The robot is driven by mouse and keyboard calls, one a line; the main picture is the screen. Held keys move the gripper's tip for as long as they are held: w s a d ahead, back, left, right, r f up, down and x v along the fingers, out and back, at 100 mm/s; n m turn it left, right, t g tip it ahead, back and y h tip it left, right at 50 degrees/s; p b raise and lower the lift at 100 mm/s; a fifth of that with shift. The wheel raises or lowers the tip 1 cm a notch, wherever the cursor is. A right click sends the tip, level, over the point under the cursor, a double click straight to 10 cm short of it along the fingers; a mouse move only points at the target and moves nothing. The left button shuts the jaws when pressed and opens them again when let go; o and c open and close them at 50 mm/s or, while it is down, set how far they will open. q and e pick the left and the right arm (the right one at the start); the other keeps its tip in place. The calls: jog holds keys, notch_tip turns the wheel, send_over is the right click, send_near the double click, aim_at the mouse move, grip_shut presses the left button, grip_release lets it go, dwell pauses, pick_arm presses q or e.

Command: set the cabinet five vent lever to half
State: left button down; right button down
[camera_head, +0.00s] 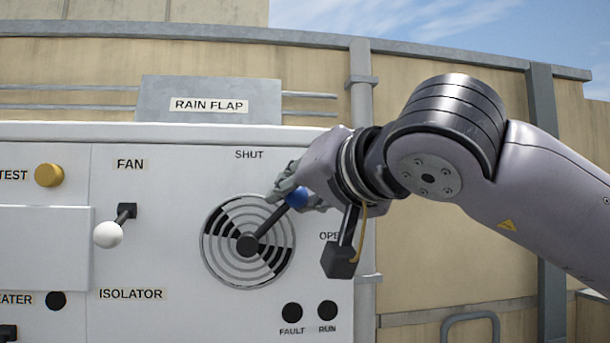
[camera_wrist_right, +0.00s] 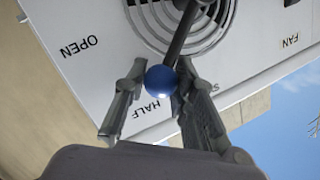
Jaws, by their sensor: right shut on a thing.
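The vent lever is a dark rod with a blue ball knob (camera_head: 297,197), pivoting on the hub of a round louvred vent (camera_head: 222,262). It points up and to the right, between the SHUT label (camera_head: 249,155) above and the OPEN label (camera_head: 328,236) at right. My right gripper (camera_head: 290,190) is shut on the blue knob. In the right wrist view the knob (camera_wrist_right: 161,80) sits between my fingers (camera_wrist_right: 160,78), with the HALF label (camera_wrist_right: 151,108) just beyond it, roughly in line with the rod. The gripper hides HALF in the head view. My left gripper is out of view.
A white-knobbed FAN lever (camera_head: 108,234) sticks out left of the vent. A yellow TEST button (camera_head: 48,175) is farther left. FAULT (camera_head: 292,312) and RUN (camera_head: 327,310) lamps sit below right. A RAIN FLAP box (camera_head: 208,100) stands above. No cabinet number is readable.

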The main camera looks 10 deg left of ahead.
jog(key=shift+s+a+r+n+h+p, duration=0.25)
jog(key=shift+a+r+n+h+p, duration=0.25)
jog(key=shift+n+p, duration=0.35)
jog(key=c, duration=1.3)
grip_release()
jog(key=shift+s+d+r, duration=0.1)
jog(key=shift+s+d, duration=0.05)
jog(key=shift+s, duration=0.1)
jog(key=v, duration=1.1)
jog(key=shift+d, duration=0.2)
jog(key=shift+s, duration=0.1)
